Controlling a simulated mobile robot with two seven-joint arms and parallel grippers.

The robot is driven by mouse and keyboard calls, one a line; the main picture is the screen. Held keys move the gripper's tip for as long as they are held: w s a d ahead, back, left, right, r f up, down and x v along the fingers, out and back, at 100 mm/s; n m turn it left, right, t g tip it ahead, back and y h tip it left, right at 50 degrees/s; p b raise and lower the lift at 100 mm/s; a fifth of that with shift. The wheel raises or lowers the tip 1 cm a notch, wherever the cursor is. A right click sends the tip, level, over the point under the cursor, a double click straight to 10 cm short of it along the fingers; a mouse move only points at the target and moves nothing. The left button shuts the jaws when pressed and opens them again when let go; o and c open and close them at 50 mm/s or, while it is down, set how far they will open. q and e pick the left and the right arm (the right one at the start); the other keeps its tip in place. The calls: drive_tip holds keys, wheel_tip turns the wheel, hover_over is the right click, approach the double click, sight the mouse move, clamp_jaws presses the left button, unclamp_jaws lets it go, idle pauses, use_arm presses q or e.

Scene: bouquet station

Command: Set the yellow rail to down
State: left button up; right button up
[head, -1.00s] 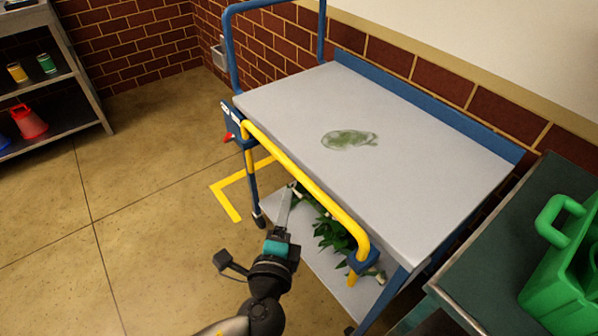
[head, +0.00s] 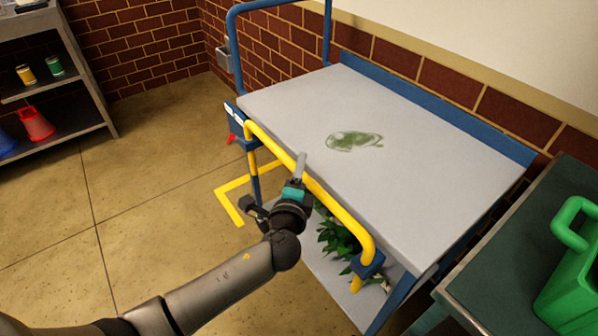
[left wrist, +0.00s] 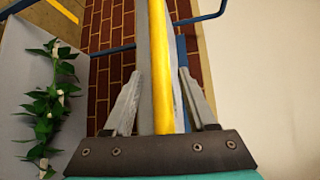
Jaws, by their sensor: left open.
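The yellow rail (head: 335,210) runs along the front edge of the cart's grey top, about level with it, between blue brackets at both ends. My left gripper (head: 301,162) is at the middle of the rail. In the left wrist view the rail (left wrist: 163,70) passes lengthwise between the two spread fingers of my left gripper (left wrist: 160,78). The fingers are open, with a gap showing at least on the rail's right side. Part of the rail is hidden behind the gripper in the head view. My right gripper is not in view.
The cart top (head: 410,150) holds only a flat green smear (head: 355,140). Leafy greenery (head: 338,240) lies on the lower shelf. A dark table with a green watering can (head: 570,270) stands close at the right. A shelf unit (head: 60,90) stands far left; floor between is clear.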

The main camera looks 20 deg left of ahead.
use_arm(q)
clamp_jaws()
idle(0.4)
idle(1.0)
